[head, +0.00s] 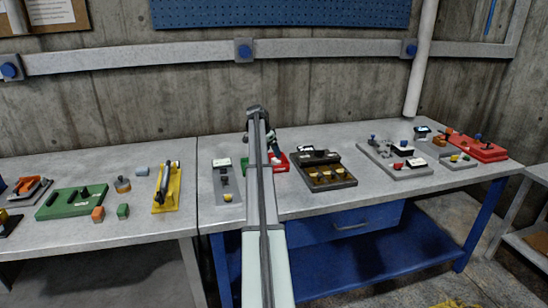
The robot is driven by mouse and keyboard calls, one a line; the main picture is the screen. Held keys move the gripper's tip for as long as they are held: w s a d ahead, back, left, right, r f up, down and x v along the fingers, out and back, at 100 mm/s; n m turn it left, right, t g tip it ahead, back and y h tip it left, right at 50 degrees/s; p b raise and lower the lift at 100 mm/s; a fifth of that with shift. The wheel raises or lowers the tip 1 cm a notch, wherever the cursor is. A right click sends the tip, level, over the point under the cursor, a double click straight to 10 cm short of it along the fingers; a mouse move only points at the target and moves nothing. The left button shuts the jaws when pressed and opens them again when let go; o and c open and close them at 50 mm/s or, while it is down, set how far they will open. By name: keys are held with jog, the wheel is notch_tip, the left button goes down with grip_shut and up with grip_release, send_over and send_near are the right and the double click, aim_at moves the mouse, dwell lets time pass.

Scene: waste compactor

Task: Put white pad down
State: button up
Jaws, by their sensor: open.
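My arm reaches forward over the bench from the bottom middle. My gripper (274,151) is small and dark, mostly hidden behind my arm link, low over a green and red tray (282,165). It is open; its fingertips are hard to make out. I cannot tell which piece is the white pad. A small white piece (222,162) lies at the back of a grey plate to the left of my arm. Another flat white piece (417,163) lies on a grey board to the right. I see nothing white in my gripper.
A dark tray with brown blocks (331,176) sits right of my arm. A grey board (378,160) and a red fixture (484,151) stand farther right. A yellow fixture (167,190) and green plate (70,204) stand left. The front bench edge is mostly clear.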

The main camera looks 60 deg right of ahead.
jog(key=v, duration=0.6)
jog(key=shift+r, duration=0.25)
jog(key=shift+a, duration=0.1)
